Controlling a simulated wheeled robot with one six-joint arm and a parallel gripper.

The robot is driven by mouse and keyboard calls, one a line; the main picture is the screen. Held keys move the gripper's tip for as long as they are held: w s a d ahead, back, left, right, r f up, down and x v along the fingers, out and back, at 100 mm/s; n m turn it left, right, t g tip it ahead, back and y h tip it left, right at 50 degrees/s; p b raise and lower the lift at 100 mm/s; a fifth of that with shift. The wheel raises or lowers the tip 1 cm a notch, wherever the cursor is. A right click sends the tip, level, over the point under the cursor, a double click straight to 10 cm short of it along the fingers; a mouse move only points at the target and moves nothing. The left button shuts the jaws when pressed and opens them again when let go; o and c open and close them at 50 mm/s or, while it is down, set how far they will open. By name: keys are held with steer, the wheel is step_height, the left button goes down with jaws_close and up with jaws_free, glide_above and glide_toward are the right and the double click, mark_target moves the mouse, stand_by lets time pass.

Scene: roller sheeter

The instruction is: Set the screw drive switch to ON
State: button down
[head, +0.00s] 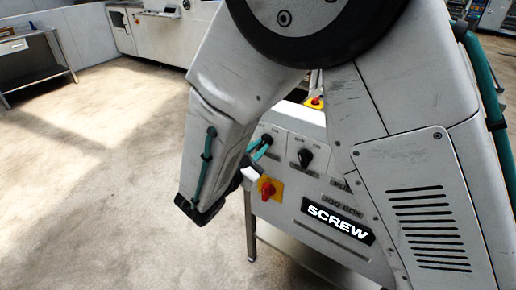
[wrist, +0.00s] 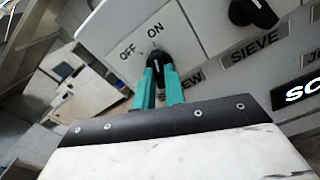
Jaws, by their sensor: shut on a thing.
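The screw drive switch is a black rotary knob (wrist: 155,61) on a light grey panel, with OFF printed at its upper left and ON above it. The label under it is partly hidden by a finger and ends in "EW". The knob has a small pale mark near its top, too small to read its angle surely. My gripper (wrist: 158,75) has its two teal fingers on either side of the knob and is shut on it. In the head view my gripper (head: 262,148) reaches the panel's left end, and the knob (head: 267,138) shows just beyond the fingertips.
The SIEVE knob (wrist: 252,12) sits to the right; it also shows in the head view (head: 305,157). A red-and-yellow switch (head: 268,190) is below. A black SCREW plate (head: 338,220) is lower right. The floor at left is clear up to a metal table (head: 35,62).

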stand_by(0.3)
steer(key=c, duration=1.5)
jaws_free()
steer(key=shift+o, duration=0.2)
steer(key=v, duration=0.7)
steer(key=shift+s+a, duration=0.2)
steer(key=shift+s, duration=0.15)
steer(key=shift+f, duration=0.1)
